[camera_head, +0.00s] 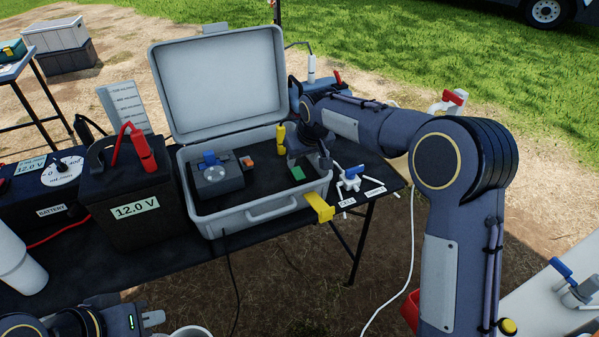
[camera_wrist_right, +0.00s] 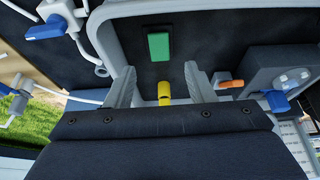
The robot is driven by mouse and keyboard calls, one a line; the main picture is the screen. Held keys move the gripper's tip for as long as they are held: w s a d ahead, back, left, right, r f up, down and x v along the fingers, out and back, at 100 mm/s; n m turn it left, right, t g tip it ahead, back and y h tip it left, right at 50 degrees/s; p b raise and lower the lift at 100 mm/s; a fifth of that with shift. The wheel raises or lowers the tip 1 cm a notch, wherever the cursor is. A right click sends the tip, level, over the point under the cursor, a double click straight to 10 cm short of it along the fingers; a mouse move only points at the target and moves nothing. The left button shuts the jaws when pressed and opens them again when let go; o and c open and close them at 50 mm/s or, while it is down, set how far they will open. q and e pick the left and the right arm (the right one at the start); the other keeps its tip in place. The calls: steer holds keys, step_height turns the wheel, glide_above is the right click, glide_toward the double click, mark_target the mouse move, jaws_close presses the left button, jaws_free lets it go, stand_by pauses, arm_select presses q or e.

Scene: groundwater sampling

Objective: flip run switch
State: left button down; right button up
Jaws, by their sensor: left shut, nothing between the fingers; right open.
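A green block (camera_head: 297,173), which may be the run switch, sits on the dark panel at the right of the open grey case (camera_head: 262,213). My right gripper (camera_head: 304,158) is over this end of the case, partly hidden by its own wrist. In the right wrist view its two grey fingers (camera_wrist_right: 160,76) are apart and empty. The green block (camera_wrist_right: 158,46) lies beyond the fingertips there, apart from them. An orange lever (camera_head: 248,162) is beside a grey unit with a blue knob (camera_head: 209,158).
A yellow post (camera_head: 281,139) stands at the case's right side and a yellow bar (camera_head: 320,207) at its front right corner. A 12.0 V battery (camera_head: 135,205) stands left of the case. A blue-handled valve (camera_head: 352,173) is to its right. The raised lid (camera_head: 222,85) is behind.

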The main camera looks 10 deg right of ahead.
mark_target(298, 172)
steer(key=x, duration=0.7)
steer(key=shift+s, duration=0.1)
steer(key=c, duration=1)
steer(key=g+p, duration=0.1)
steer(key=p, duration=0.4)
steer(key=w+r+g+h+p, duration=0.1)
steer(key=g+p, duration=0.1)
steer(key=p, duration=0.3)
steer(key=shift+a, duration=0.15)
steer(key=shift+o, duration=0.2)
steer(key=shift+w+f+g+p, duration=0.15)
steer(key=shift+f+g+p, duration=0.2)
steer(key=shift+g+p, duration=0.35)
steer(key=shift+c, duration=0.2)
steer(key=o, duration=1)
steer(key=shift+r, duration=0.1)
